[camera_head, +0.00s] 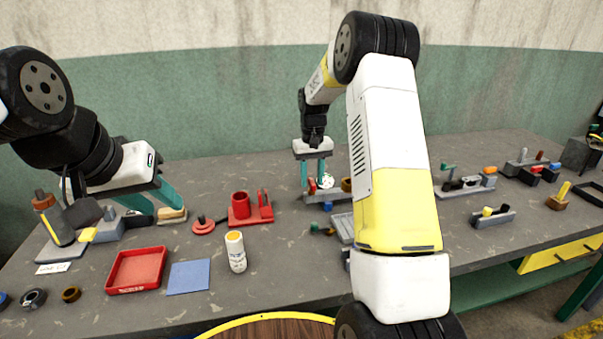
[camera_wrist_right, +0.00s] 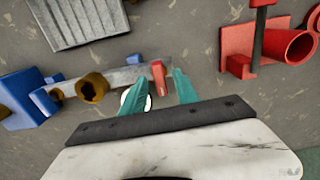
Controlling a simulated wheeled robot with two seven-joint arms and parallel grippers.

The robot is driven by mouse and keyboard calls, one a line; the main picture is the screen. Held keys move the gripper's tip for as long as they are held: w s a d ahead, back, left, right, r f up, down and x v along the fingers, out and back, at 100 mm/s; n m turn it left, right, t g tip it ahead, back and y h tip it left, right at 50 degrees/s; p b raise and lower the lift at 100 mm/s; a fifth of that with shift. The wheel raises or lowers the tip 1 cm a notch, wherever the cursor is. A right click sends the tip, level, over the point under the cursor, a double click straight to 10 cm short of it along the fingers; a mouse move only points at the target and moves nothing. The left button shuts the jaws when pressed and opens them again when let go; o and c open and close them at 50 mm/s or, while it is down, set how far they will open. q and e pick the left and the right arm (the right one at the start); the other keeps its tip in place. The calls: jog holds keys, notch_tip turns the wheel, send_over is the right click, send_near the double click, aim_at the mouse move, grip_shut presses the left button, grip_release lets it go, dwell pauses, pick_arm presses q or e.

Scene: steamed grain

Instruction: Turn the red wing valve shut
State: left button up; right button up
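The red wing valve (camera_wrist_right: 158,77) sits on a grey metal bar fixture (camera_wrist_right: 118,78) with brass fittings. In the head view the valve (camera_head: 311,186) is small, low between my right gripper's fingers. My right gripper (camera_head: 318,180) points down over the fixture. In the right wrist view its teal fingers (camera_wrist_right: 159,82) stand apart on either side of the red wing, with gaps visible; contact is not clear. My left gripper (camera_head: 155,200) is at the left, its teal fingers apart, near a tan-topped block (camera_head: 172,215). Nothing shows between them.
A red fixture with a cup (camera_head: 240,205) stands left of the valve. A grey ribbed tray (camera_head: 343,228) lies in front, partly behind my right arm.

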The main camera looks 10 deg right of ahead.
aim_at(312, 181)
notch_tip(312, 181, up, 7)
jog(key=shift+r, duration=0.45)
